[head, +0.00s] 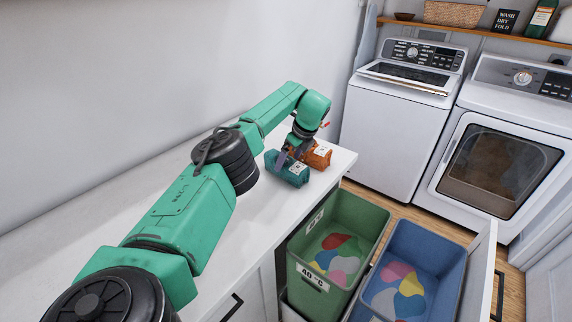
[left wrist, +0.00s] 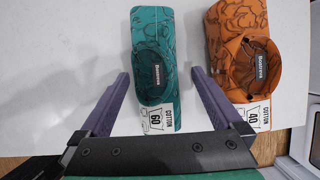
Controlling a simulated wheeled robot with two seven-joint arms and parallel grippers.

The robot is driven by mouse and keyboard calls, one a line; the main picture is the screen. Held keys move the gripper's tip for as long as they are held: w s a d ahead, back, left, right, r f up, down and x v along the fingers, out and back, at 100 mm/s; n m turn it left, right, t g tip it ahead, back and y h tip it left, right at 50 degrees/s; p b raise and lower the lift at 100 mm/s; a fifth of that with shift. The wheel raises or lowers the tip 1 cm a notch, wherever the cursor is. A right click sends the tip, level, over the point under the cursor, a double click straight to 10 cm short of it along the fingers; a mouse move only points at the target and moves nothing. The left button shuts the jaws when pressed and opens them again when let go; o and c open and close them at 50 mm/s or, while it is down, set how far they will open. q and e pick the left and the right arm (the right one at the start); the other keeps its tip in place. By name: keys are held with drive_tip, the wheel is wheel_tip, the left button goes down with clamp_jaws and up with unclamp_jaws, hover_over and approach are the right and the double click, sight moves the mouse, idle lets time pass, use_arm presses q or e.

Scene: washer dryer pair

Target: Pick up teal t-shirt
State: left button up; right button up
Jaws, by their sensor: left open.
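The teal t-shirt (head: 286,169) lies folded on the white counter, with a white tag on it. In the left wrist view the teal t-shirt (left wrist: 153,55) carries a tag reading cotton 60. My left gripper (head: 291,151) is at the teal t-shirt in the head view. In the left wrist view its purple fingers (left wrist: 158,80) are open, one on each side of the t-shirt's lower part, with gaps visible. I cannot tell the exact height of the fingertips. My right gripper is not in view.
An orange folded garment (head: 318,155) lies close to the right of the teal one; its tag reads 40 in the left wrist view (left wrist: 245,60). A green bin (head: 300,262) and a blue bin (head: 452,262) stand below the counter's edge. Washer (head: 385,135) and dryer (head: 455,205) stand behind.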

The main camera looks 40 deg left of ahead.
sight(289, 160)
use_arm(q)
drive_tip(key=x, duration=0.2)
drive_tip(key=shift+s+f, duration=0.1)
drive_tip(key=shift+f, duration=0.25)
drive_tip(key=shift+s, duration=0.15)
drive_tip(key=shift+f, duration=0.15)
drive_tip(key=c, duration=1.5)
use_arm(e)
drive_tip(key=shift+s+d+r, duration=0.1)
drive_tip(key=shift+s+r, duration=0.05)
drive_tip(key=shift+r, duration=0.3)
